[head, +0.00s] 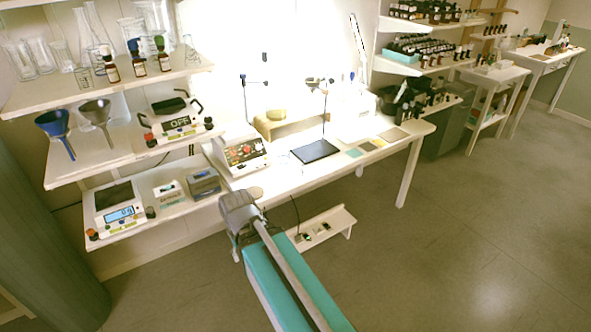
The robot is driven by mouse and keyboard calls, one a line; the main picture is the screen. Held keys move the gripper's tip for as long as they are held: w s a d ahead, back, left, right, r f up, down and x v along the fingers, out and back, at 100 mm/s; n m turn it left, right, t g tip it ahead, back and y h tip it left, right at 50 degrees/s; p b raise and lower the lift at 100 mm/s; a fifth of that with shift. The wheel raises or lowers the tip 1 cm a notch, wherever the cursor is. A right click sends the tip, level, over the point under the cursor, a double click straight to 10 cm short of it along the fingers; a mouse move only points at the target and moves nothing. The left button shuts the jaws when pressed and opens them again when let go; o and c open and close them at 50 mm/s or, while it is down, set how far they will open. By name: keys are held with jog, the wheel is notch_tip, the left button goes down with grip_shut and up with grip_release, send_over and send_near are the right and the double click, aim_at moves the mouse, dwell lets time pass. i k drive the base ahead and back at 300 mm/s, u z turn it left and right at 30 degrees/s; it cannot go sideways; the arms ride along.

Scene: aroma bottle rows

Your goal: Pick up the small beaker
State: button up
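A small clear glass vessel (84,78), which looks like a small beaker, stands near the front of the top left shelf, left of the brown bottles. Its outline is faint, and I cannot be sure which of the glass pieces is the small beaker. A faint clear glass piece (283,158) also seems to stand on the white bench, left of the black plate. My arm reaches up from the bottom middle to a grey joint at the bench's front left. I can make out no fingers of my gripper.
The top left shelf (40,97) holds tall glassware and brown bottles (138,61). Below are funnels (55,130), a hotplate and a balance (121,212). The white bench (290,180) carries a device (245,154), stands and a black plate (315,151). The floor at right is clear.

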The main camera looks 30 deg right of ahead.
aim_at(298, 164)
jog(key=u, duration=0.05)
jog(key=i, duration=0.95)
jog(key=z, duration=0.05)
